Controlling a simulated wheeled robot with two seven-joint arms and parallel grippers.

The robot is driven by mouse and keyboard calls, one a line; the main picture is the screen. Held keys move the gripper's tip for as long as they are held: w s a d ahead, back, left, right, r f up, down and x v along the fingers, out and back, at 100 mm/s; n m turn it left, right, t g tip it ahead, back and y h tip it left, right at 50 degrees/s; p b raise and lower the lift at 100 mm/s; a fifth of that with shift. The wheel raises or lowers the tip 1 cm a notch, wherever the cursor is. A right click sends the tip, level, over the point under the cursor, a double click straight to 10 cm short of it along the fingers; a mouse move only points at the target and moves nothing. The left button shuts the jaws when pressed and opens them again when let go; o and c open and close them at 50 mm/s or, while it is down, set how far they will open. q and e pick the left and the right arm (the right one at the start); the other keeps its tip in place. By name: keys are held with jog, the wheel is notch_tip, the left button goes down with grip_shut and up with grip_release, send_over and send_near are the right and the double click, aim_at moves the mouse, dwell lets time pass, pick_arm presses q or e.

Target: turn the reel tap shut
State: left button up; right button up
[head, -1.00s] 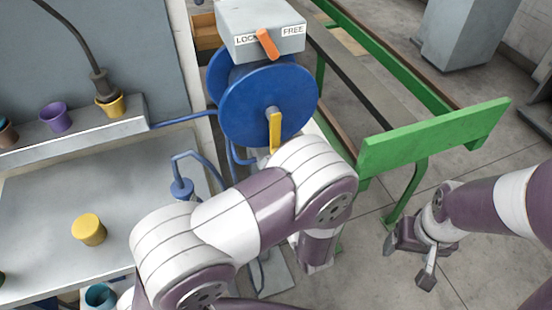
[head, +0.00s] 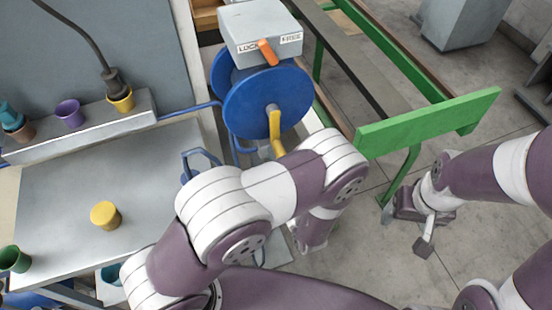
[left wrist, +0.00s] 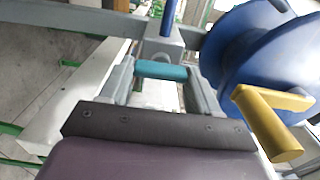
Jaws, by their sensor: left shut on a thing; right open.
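The blue hose reel (head: 250,100) with its yellow crank (head: 276,130) stands beyond my left arm in the head view. In the left wrist view the reel (left wrist: 270,50) and yellow crank (left wrist: 268,120) are on the right. My left gripper (left wrist: 165,78) is shut on a teal bar (left wrist: 160,70), which looks like the tap's handle. The bar lies crosswise between the fingers, below a blue upright pipe (left wrist: 168,20). In the head view my own arm hides this gripper and the tap. My right gripper (head: 415,228) is open and empty, above the floor at the right.
A grey box (head: 258,25) with an orange lever (head: 267,52) sits above the reel. A green frame (head: 430,120) stands to the right. The table (head: 60,215) at left carries a yellow pot (head: 105,214), a green cup (head: 14,259) and a shelf with several cups.

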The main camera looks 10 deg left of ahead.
dwell(0.5)
pick_arm(q)
jog(key=o, duration=1.1)
jog(key=shift+c, duration=0.2)
pick_arm(e)
jog(key=shift+r, duration=0.1)
